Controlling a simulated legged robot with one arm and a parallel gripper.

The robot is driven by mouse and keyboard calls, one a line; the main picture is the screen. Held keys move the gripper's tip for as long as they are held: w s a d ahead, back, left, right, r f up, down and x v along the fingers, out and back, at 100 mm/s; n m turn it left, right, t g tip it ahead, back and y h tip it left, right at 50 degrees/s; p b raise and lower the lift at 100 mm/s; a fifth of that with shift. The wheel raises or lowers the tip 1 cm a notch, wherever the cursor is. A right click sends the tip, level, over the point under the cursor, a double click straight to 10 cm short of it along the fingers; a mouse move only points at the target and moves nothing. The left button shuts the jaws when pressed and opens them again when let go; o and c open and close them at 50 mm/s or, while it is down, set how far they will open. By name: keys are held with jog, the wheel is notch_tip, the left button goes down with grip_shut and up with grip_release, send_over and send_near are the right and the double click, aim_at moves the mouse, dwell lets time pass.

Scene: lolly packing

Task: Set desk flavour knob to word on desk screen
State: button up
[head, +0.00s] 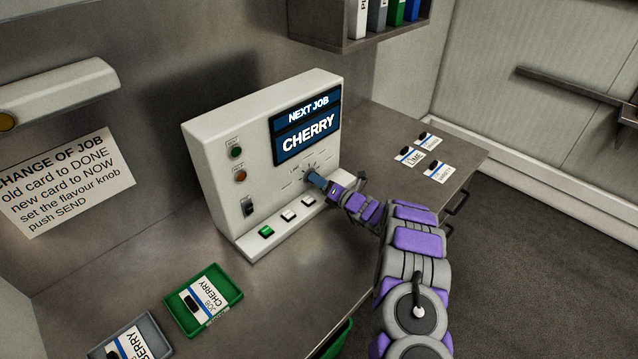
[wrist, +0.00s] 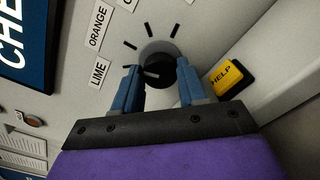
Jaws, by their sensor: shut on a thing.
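The desk screen (head: 307,127) on the white console reads "NEXT JOB CHERRY"; part of it also shows in the wrist view (wrist: 22,45). The black flavour knob (wrist: 160,66) sits between my blue fingers, with a pale mark on its left side, roughly toward the LIME label (wrist: 99,73). The ORANGE label (wrist: 97,27) is above LIME; a further label at the top edge is cut off. My gripper (wrist: 158,78) is shut on the knob. In the head view my gripper (head: 317,181) reaches the console below the screen and mostly hides the knob.
A yellow HELP button (wrist: 227,76) is close right of the knob. Green (head: 266,231) and white buttons line the console's lower ledge. A green tray (head: 178,313) with a CHERRY card and a grey tray (head: 156,332) stand front left. Several cards (head: 411,157) lie right.

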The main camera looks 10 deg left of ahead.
jog(key=m, duration=0.6)
jog(key=shift+d+f+m, duration=0.15)
jog(key=shift+d+m, duration=0.05)
jog(key=shift+m, duration=0.1)
jog(key=m, duration=0.4)
jog(key=shift+f+m, duration=0.2)
jog(key=shift+m, duration=0.1)
jog(key=shift+d, duration=0.1)
jog(key=o, duration=0.9)
jog(key=shift+w+f, duration=0.15)
jog(key=shift+o, duration=0.7)
jog(key=shift+r, duration=0.25)
